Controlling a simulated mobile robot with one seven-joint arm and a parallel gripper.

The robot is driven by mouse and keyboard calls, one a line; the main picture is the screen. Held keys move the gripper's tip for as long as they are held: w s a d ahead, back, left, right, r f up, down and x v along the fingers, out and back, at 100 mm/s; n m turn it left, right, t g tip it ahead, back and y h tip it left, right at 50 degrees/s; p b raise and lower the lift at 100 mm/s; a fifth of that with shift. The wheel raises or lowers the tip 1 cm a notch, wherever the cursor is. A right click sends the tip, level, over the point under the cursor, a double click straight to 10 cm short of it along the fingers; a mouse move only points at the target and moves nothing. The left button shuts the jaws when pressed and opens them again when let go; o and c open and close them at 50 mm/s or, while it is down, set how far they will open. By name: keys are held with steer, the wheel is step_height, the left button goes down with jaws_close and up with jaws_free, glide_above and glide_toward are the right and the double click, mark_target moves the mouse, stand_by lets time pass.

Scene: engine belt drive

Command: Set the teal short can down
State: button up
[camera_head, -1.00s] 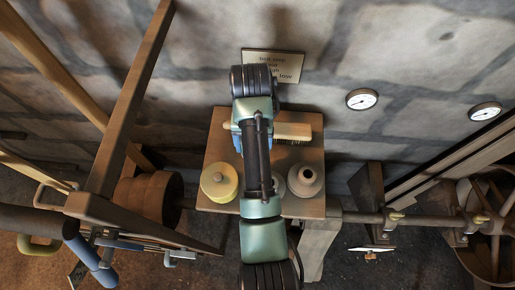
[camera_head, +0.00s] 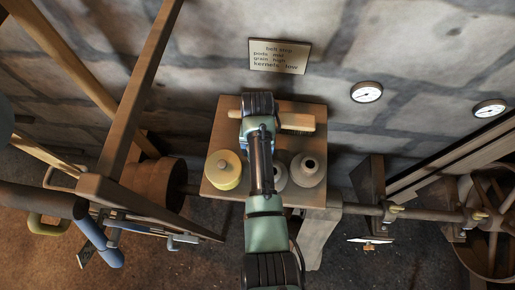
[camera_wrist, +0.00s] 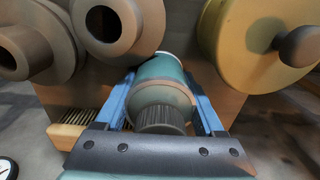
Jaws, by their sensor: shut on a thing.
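The teal short can (camera_wrist: 162,72) shows in the wrist view, with a pale band and a dark ribbed top facing the camera. My gripper (camera_wrist: 160,88) has its two blue fingers on either side of the can and is shut on it. The can's far end points toward the small wooden table (camera_head: 222,123); I cannot tell whether it touches the top.
A yellow lidded pot (camera_head: 224,172) stands on the table's left side. Two grey-beige pots stand to the right, the outer one (camera_head: 308,170) clear and the other partly behind my arm. A wooden brush (camera_head: 297,123) lies at the back. A sign (camera_head: 279,57) hangs on the wall.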

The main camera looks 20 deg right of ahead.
steer(key=shift+f, duration=0.15)
steer(key=o, duration=1.5)
steer(key=shift+c, duration=0.2)
